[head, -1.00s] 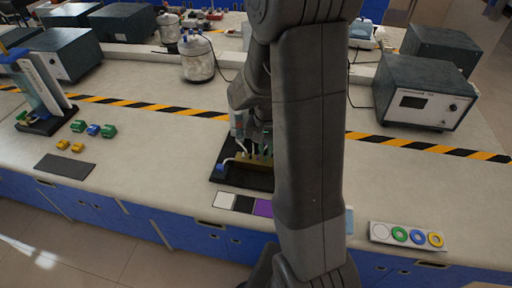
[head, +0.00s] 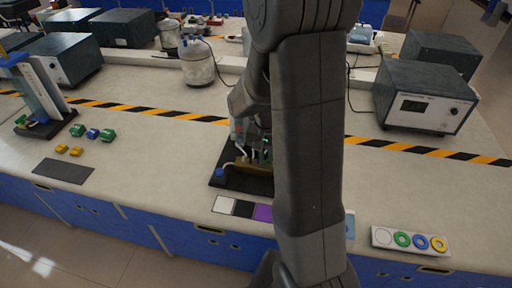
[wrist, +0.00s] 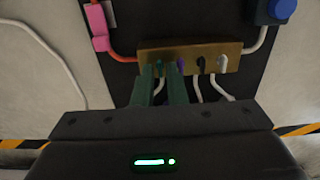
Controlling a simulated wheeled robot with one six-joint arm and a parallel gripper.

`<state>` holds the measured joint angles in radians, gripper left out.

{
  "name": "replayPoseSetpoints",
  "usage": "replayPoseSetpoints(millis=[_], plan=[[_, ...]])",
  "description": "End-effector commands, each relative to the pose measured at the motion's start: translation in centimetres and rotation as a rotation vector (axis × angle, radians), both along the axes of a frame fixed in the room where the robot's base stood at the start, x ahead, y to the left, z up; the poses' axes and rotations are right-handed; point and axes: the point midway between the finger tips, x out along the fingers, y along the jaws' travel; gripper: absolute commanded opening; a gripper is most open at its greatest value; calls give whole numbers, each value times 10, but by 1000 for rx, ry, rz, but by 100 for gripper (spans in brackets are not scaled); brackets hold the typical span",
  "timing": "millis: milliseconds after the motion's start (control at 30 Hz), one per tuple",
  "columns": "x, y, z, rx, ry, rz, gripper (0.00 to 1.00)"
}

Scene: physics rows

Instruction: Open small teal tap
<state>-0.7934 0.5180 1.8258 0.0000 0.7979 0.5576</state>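The small teal tap (wrist: 158,69) is at the left end of a row of taps on a brass block (wrist: 235,56) in the wrist view. My gripper (wrist: 160,74) has its two green fingers apart, with their tips at the brass block on either side of the teal tap. A gap shows between the fingers, and I cannot tell whether either touches the tap. A purple tap (wrist: 181,66) is close to the right finger. A black tap (wrist: 200,63) and a white tap (wrist: 222,62) stand further right. In the head view my arm partly hides the brass block (head: 247,165).
The block is on a black board (head: 222,178) on the pale bench. A pink part (wrist: 98,22) with a red hose is at its left in the wrist view, a blue knob (wrist: 283,9) at its right. White hoses run beneath the taps. A grey instrument (head: 425,100) stands right.

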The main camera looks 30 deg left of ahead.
Motion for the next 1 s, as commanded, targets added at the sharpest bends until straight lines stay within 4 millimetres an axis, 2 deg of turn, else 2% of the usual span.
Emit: replayPoseSetpoints(millis=[567,1000], plan=[[0,0,-13,0,0,0,12],[0,0,-6,0,0,0,12]])
